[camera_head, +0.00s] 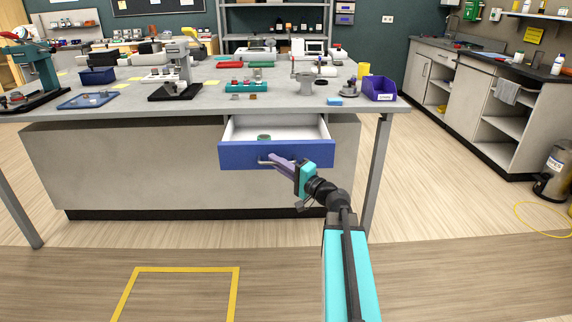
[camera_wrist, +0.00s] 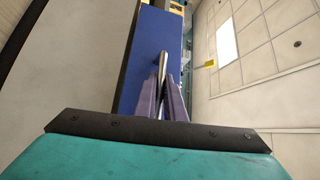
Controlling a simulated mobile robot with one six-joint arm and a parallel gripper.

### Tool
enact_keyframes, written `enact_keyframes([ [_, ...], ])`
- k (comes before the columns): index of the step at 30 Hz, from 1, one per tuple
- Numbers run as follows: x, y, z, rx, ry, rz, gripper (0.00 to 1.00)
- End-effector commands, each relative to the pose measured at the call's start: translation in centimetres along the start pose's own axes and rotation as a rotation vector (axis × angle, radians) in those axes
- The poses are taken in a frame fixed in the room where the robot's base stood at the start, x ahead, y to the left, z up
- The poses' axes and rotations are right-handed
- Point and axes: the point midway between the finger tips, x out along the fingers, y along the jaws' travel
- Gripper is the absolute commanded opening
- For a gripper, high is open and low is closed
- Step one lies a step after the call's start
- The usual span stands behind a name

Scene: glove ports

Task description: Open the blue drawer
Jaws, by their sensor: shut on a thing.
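The blue drawer (camera_head: 235,155) is under the grey workbench and stands pulled out, with its white interior showing. A small green round thing (camera_head: 264,137) lies inside it. My gripper (camera_head: 272,160) is at the drawer's front, with its purple fingers at the metal handle. In the wrist view, the fingers (camera_wrist: 163,100) are closed around the handle bar (camera_wrist: 162,68), with the blue drawer front (camera_wrist: 148,45) behind it. The exact contact between fingers and bar is partly hidden.
The workbench top (camera_head: 205,97) holds several tools, a blue tray (camera_head: 88,100) and a purple bin (camera_head: 380,89). A bench leg (camera_head: 377,170) stands right of my arm. The floor in front of the drawer is clear, with yellow tape (camera_head: 190,269) marked on it.

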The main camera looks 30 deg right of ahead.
Motion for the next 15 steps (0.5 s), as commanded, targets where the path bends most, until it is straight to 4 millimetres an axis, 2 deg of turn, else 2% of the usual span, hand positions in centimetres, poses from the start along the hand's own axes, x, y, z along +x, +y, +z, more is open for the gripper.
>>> enact_keyframes([
  [11, -0.55, -0.05, -0.83, 0.0, 0.01, 0.0, 0.0],
  [12, -0.6, -0.05, -0.88, -0.001, 0.011, 0.0, 0.16],
  [14, -0.66, -0.04, -0.98, -0.001, 0.012, 0.0, 0.26],
  [15, -0.7, -0.04, -1.03, -0.001, 0.013, 0.001, 0.28],
])
